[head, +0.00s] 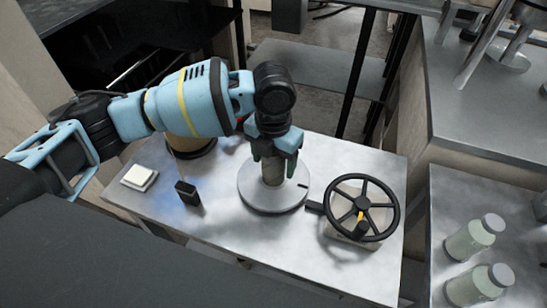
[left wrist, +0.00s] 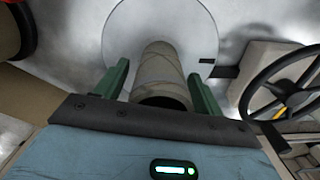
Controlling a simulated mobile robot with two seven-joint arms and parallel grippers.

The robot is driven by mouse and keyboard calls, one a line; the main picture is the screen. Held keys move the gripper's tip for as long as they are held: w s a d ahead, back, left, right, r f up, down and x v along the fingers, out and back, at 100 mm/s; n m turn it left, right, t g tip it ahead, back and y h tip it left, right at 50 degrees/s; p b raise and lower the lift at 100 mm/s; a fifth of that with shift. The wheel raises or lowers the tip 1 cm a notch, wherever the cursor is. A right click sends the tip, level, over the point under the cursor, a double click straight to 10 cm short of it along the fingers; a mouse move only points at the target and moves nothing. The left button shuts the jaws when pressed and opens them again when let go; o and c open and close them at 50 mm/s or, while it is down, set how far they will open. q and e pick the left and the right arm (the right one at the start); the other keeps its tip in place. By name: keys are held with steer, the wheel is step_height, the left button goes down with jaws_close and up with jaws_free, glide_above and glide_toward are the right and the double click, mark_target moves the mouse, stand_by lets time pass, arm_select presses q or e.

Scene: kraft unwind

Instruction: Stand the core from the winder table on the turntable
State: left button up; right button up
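The core (head: 273,174), a tan cardboard tube, is upright on the round grey turntable (head: 290,201), near the disc's middle. In the left wrist view the core (left wrist: 160,72) shows its dark hollow end towards me, and its far end meets the turntable disc (left wrist: 197,25). My left gripper (head: 273,160) is over the turntable, pointing down, with its green fingers on either side of the core. In the left wrist view narrow gaps show between the left gripper's fingers (left wrist: 159,75) and the tube, so it looks open around it. My right gripper is not in view.
A small black block (head: 187,193) and a white pad (head: 139,178) lie to the left. A large tan roll (head: 189,148) is partly behind my left arm. Jars (head: 475,237) stand on the right bench.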

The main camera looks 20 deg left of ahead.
arm_select(q)
step_height(320, 180, up, 12)
steer(key=shift+r, duration=0.2)
stand_by(0.6)
steer(key=shift+f, duration=0.1)
stand_by(0.3)
